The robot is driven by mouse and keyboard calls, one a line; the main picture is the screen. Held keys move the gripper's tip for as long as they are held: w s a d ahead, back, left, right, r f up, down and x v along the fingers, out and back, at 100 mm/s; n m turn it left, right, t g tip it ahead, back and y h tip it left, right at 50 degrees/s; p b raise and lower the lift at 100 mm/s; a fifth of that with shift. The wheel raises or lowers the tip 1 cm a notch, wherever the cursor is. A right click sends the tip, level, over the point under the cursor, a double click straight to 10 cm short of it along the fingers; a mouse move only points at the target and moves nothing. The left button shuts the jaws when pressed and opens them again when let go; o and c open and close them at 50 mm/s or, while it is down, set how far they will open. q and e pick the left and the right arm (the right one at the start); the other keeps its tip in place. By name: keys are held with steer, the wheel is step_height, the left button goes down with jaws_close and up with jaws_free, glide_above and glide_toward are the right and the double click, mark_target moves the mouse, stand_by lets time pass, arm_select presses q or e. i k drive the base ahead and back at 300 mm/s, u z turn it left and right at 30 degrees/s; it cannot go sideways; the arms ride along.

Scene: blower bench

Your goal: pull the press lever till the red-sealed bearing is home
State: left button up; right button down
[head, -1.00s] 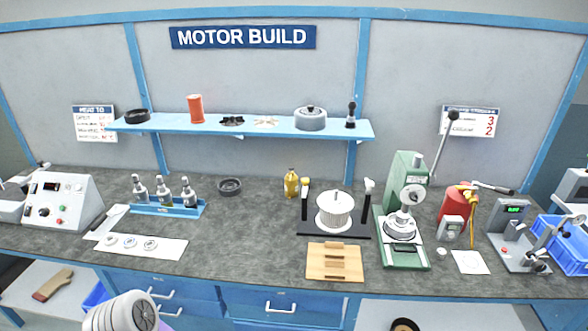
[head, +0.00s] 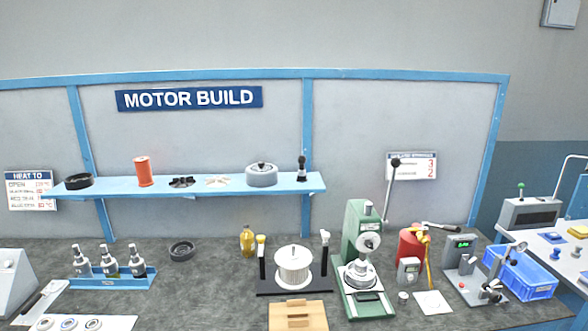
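The green arbor press (head: 354,226) stands on the bench right of centre. Its lever (head: 391,190) is a thin rod with a black knob, and it points up and slightly right. A round silver part (head: 360,275) sits on the press bed under the ram. I cannot make out a red seal there, nor whether a bearing is seated. Several small ring-shaped bearings (head: 68,324) lie on a white sheet at the lower left, their seal colours hard to tell. Neither of my grippers shows in the head view.
A white coil-like part (head: 294,264) on a black base stands left of the press, with a wooden block (head: 298,315) in front. A red canister (head: 409,246), a paper sheet (head: 433,303) and a blue bin (head: 521,276) stand to the right. A shelf (head: 120,190) runs above.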

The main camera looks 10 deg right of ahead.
mark_target(396, 162)
steer(key=z, duration=0.5)
steer(key=k, duration=0.6)
steer(key=z, duration=1)
steer(key=i, duration=0.8)
steer(key=u, duration=0.7)
steer(key=i, duration=0.9)
steer(key=u, duration=1)
